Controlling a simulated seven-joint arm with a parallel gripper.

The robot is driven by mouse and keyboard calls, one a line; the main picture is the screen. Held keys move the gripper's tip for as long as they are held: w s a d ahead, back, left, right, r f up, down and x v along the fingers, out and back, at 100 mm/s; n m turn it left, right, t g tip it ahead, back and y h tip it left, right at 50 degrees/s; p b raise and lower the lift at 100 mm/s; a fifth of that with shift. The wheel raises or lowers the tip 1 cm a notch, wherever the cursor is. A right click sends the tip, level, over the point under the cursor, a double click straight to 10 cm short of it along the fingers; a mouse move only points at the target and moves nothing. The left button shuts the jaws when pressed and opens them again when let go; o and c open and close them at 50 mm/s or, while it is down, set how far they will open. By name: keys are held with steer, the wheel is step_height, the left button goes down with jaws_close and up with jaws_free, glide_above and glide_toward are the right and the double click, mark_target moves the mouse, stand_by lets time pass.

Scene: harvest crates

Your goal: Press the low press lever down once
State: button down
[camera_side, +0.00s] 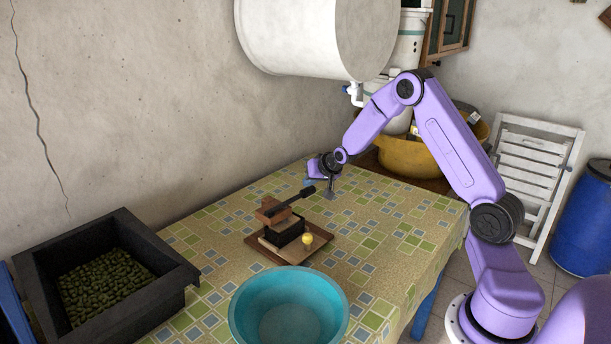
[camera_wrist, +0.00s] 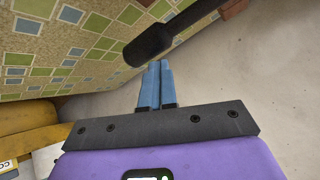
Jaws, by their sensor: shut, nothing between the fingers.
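The low press (camera_side: 284,230) stands on a brown board on the table, with a wooden block on top and a yellow ball at its front right corner. Its black lever (camera_side: 292,200) slants up to the right and ends in a wider paddle-like handle. In the wrist view the lever's dark handle (camera_wrist: 150,45) is just beyond the fingertips. My gripper (camera_side: 331,195) is beside the handle end, on its right in the side view. In the wrist view its blue fingers (camera_wrist: 154,66) are together and empty. I cannot tell whether they touch the handle.
A teal basin (camera_side: 244,312) stands at the table's front edge. A black crate (camera_side: 176,283) of green produce is at the left. The patterned tabletop (camera_side: 400,215) right of the press is clear. A white tank (camera_side: 300,45) hangs on the wall above.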

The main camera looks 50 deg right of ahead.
steer(key=shift+s+d+f, duration=0.1)
steer(key=shift+d+f, duration=0.2)
steer(key=shift+f, duration=0.55)
stand_by(1.1)
steer(key=shift+a+r, duration=0.25)
steer(key=shift+r, duration=0.4)
steer(key=shift+a+r, duration=0.25)
steer(key=shift+r, duration=0.35)
steer(key=shift+a+r, duration=0.25)
steer(key=shift+r, duration=0.65)
steer(key=shift+a+r, duration=0.25)
steer(key=shift+r, duration=0.7)
steer(key=shift+a+r, duration=0.25)
steer(key=shift+r, duration=0.65)
steer(key=shift+a+r, duration=0.25)
steer(key=shift+r, duration=0.55)
steer(key=shift+a+r, duration=0.2)
steer(key=shift+r, duration=0.6)
steer(key=shift+a+r, duration=0.25)
steer(key=shift+r, duration=0.55)
